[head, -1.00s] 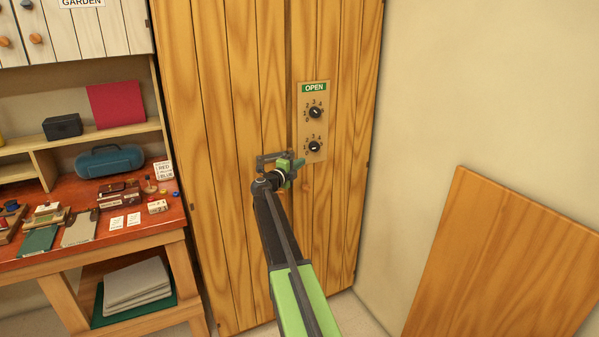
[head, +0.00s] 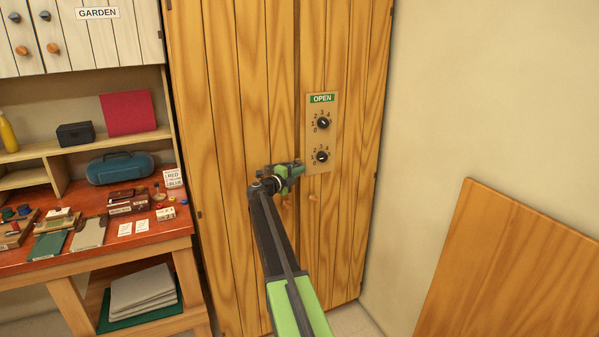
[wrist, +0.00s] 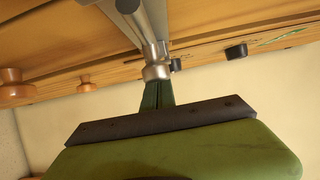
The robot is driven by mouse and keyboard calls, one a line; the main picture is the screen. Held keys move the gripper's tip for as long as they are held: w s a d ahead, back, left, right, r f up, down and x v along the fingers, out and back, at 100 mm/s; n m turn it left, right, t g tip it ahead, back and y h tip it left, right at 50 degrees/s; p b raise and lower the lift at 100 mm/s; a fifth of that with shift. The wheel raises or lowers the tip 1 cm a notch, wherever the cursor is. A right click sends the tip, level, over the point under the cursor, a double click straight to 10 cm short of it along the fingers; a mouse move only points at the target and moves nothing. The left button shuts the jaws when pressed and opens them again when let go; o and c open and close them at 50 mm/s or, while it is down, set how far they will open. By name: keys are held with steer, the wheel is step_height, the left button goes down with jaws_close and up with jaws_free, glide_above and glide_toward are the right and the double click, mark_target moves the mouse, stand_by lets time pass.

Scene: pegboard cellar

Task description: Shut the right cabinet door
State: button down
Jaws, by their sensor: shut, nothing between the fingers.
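A tall wooden cabinet has a left door (head: 232,150) and a right door (head: 345,225) with a dark seam between them. The right door bears a plate (head: 313,107) with a green "OPEN" label and two black dials. Both doors look about flush in the head view; I cannot tell if the right one stands slightly ajar. Small round wooden knobs (head: 313,197) sit below the plate; two also show at left in the wrist view (wrist: 86,87). My gripper (head: 295,171) is shut and empty, in front of the seam at the plate's lower left. Contact cannot be told.
A red-topped workbench (head: 150,245) with small tools, boxes and a blue case stands left of the cabinet. A white "GARDEN" cupboard (head: 110,45) hangs above it. A slanting wooden panel (head: 515,270) fills the lower right. Bare wall lies between it and the cabinet.

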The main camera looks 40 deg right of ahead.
steer(key=v, duration=1.6)
steer(key=shift+a, duration=0.2)
steer(key=shift+w, duration=0.1)
